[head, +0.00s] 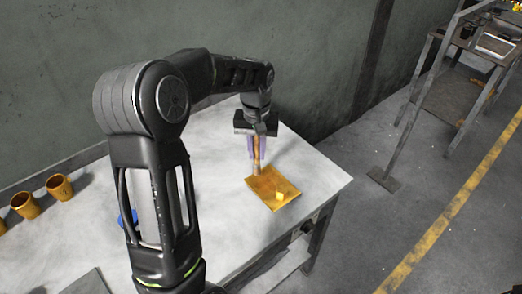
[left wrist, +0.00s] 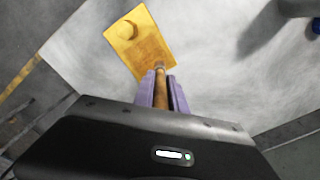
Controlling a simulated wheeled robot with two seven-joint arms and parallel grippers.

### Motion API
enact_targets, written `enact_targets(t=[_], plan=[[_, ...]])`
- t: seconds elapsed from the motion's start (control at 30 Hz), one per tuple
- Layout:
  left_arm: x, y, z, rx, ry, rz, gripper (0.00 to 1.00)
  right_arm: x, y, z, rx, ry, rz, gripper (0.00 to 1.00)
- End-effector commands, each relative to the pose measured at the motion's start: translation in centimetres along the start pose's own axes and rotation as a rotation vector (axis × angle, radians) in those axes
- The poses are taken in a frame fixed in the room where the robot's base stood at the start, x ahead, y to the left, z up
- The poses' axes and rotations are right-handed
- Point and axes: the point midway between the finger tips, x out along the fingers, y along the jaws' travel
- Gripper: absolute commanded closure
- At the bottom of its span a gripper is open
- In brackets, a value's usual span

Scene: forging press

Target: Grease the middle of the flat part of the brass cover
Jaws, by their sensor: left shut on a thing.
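The brass cover (head: 266,184) is a flat golden plate with a small raised knob, lying near the table's right corner. It also shows in the left wrist view (left wrist: 142,60), with the knob toward its far end. My left gripper (head: 257,157), with purple fingers, is shut on a wooden-handled brush (left wrist: 161,87) that points down. The brush tip is at the cover's near end in the wrist view, away from the knob; I cannot tell whether it touches. A browner patch shows on the flat part; grease or shading, I cannot tell. My right gripper is not in view.
The cover lies on a pale grey table (head: 225,225). Several brass cups (head: 60,187) stand at its left, and a blue thing (head: 128,218) is partly hidden behind my left arm. A wall runs along the back. A metal stand (head: 450,95) is at the far right.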

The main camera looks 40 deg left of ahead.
Motion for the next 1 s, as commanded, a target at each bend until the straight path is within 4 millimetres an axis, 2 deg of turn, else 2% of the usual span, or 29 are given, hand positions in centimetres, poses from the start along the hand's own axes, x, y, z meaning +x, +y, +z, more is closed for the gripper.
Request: enact_targets(t=[0.33, 0.7, 1.0], plan=[[0.2, 0.0, 0.0, -0.002, 0.001, 0.0, 1.0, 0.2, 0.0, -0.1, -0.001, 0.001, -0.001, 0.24], [2.5, 0.1, 0.0, -0.001, 0.001, 0.0, 1.0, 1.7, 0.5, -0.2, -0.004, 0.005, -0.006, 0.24], [2.7, 0.1, 0.0, -0.001, 0.001, 0.0, 1.0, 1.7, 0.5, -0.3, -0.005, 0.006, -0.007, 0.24]])
